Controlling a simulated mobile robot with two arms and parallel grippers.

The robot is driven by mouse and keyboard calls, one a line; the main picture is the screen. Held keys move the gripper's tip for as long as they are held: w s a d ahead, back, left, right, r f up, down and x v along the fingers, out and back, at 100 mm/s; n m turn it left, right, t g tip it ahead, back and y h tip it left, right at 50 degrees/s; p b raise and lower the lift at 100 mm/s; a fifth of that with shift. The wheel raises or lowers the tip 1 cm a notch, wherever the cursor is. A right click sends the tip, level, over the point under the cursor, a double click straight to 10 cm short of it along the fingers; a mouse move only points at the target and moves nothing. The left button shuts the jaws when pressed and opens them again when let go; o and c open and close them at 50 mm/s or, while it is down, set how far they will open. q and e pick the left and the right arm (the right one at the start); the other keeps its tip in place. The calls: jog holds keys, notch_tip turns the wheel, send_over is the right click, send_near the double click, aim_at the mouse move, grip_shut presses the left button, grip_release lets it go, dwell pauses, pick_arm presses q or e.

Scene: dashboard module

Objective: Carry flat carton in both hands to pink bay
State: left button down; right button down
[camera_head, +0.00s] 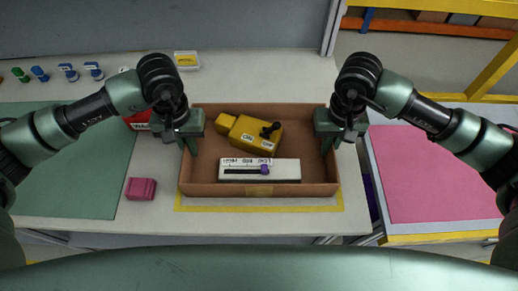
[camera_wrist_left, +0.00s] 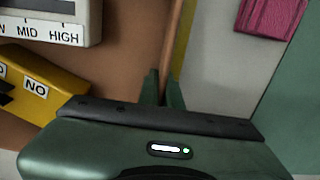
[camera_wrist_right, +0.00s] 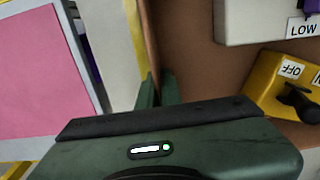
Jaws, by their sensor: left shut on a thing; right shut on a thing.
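The flat carton (camera_head: 205,189) is an open, shallow brown box on the white table, inside a yellow outline. It holds a yellow switch block (camera_head: 252,133) and a white slider block (camera_head: 288,169) with a purple knob. My left gripper (camera_head: 190,148) is shut on the carton's left wall, which also shows between its fingers in the left wrist view (camera_wrist_left: 172,45). My right gripper (camera_head: 332,145) is shut on the carton's right wall, seen in the right wrist view (camera_wrist_right: 150,40). The pink bay (camera_head: 425,175) is a pink mat on a separate surface to the right.
A pink block (camera_head: 141,188) lies left of the carton, by a green mat (camera_head: 80,190). A red item is partly hidden behind my left gripper. Several small knobs (camera_head: 68,72) and a yellow-white box (camera_head: 186,60) stand at the back. A gap separates table and pink bay.

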pick_arm(q)
jog(key=shift+r, duration=0.1)
pick_arm(e)
jog(key=shift+r, duration=0.1)
